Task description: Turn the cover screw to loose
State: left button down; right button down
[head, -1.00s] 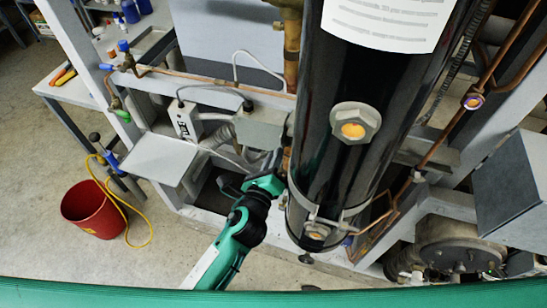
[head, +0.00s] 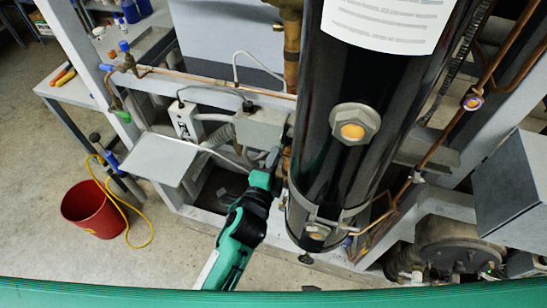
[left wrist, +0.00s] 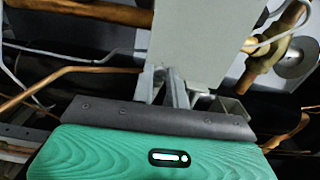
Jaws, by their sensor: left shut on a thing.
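A grey box (head: 262,128) is mounted on the rack left of the large black cylinder. In the head view, my left gripper (head: 273,158) reaches up to the lower right of this box. In the left wrist view, the box (left wrist: 200,40) fills the upper middle, and the gripper's narrow fingers (left wrist: 172,88) meet its lower edge. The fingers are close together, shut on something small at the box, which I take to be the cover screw. The screw itself is hidden by the fingers. My right gripper is not in view.
The black cylinder (head: 340,90) stands close to the right of my left gripper. A grey panel (head: 162,158) and a small switch box (head: 185,120) are on the left. Copper pipes and cables run close around the box. A red bucket (head: 88,208) stands on the floor.

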pick_arm(q)
jog(key=n+p, duration=0.1)
jog(key=n, duration=0.5)
jog(key=shift+f, duration=0.1)
dwell(0.4)
jog(key=c, duration=1.4)
grip_release()
